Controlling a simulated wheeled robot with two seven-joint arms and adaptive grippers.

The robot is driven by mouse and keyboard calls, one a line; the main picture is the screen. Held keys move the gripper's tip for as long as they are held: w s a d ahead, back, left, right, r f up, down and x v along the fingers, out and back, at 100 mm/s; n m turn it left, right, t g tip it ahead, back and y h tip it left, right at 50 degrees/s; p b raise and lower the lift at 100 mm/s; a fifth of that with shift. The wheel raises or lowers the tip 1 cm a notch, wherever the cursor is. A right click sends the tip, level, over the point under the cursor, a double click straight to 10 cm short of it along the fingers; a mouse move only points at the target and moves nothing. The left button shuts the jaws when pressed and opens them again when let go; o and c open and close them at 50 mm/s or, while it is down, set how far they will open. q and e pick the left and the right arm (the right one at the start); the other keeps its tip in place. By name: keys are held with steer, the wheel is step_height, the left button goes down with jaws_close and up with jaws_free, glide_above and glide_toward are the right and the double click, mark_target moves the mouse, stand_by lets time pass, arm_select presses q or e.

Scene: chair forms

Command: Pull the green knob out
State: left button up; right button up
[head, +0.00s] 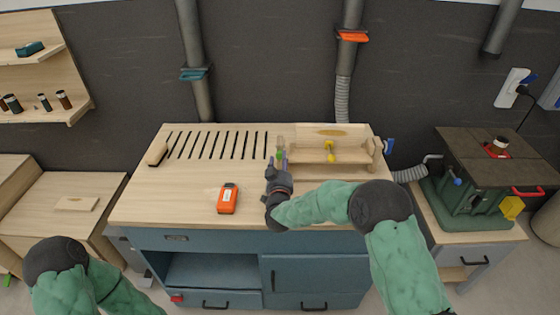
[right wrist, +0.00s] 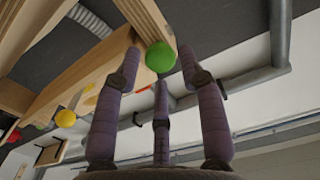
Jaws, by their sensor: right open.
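The green knob (right wrist: 160,57) is a round ball at the end of a wooden part in the right wrist view. In the head view it is a small green spot (head: 281,154) at the left end of the wooden fixture (head: 345,158) on the workbench. My right gripper (head: 279,166) is close in front of it. In the right wrist view my right gripper's purple fingers (right wrist: 159,70) are spread, with the knob near their tips and between the outer two. Whether any finger touches it, I cannot tell. My left gripper is out of view.
A yellow knob (head: 330,151) sits on the same fixture to the right. An orange device (head: 228,198) lies on the bench (head: 150,210) left of my right gripper. The bench's front left is clear.

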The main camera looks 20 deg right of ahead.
steer(key=shift+x, duration=1.05)
jaws_close()
steer(key=shift+v, duration=1.25)
steer(key=shift+f, duration=0.15)
jaws_free()
steer(key=shift+s, duration=0.1)
steer(key=shift+s, duration=0.1)
